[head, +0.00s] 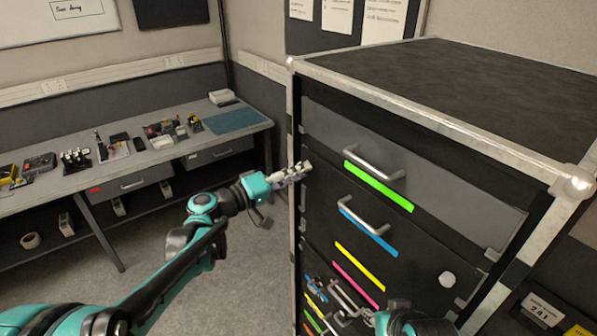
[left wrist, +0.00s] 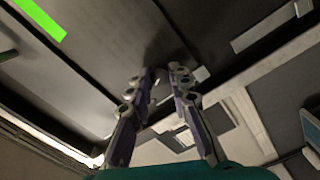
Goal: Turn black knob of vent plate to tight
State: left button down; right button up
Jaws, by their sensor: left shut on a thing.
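My left gripper (head: 304,167) is at the left front edge of the tall black cabinet, level with its upper drawers. In the left wrist view its two fingers (left wrist: 165,76) reach toward the dark front, their tips close together. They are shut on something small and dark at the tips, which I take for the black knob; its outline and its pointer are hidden. I cannot make out the vent plate as a separate part. My right gripper is not in view; only a teal part of my right arm shows at the bottom.
The black cabinet (head: 470,85) has metal edges, drawer handles (head: 375,165) and coloured strips (head: 380,186). A workbench (head: 120,170) with tools stands at the left. The floor between them is clear.

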pick_arm(q)
jog(key=shift+m, duration=1.7)
jog(key=shift+f, duration=0.1)
jog(key=c, duration=1.4)
grip_release()
jog(key=shift+o, duration=0.2)
jog(key=v, duration=1.2)
